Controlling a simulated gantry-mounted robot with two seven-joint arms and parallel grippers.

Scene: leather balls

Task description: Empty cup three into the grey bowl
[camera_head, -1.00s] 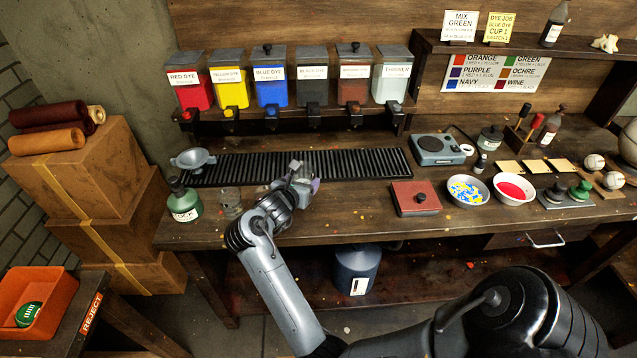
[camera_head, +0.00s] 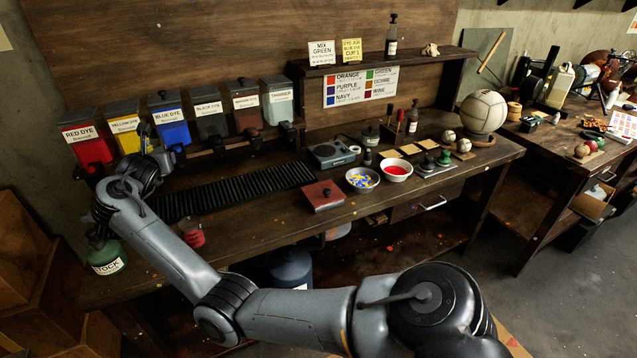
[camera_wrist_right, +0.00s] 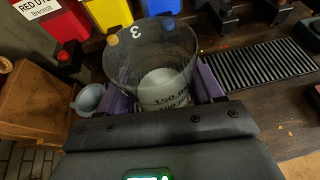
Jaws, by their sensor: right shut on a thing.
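My right gripper (camera_head: 145,168) is at the far left of the bench, in front of the dye dispensers. In the right wrist view it is shut on a clear cup (camera_wrist_right: 150,62) marked 3, between purple finger pads. Dark scale print shows on the cup, and its bottom looks pale; I cannot tell how much it holds. A grey funnel-like bowl (camera_wrist_right: 88,99) sits left of the cup in that view, apart from it. In the head view my arm hides that bowl. My left gripper is not in view.
Dye dispensers (camera_head: 208,122) line the back above a black slatted rack (camera_head: 250,187). A green stock bottle (camera_head: 107,258) and a reddish cup (camera_head: 193,236) stand near my forearm. A red box (camera_head: 322,196) and two white bowls (camera_head: 362,187) (camera_head: 397,176) stand further right.

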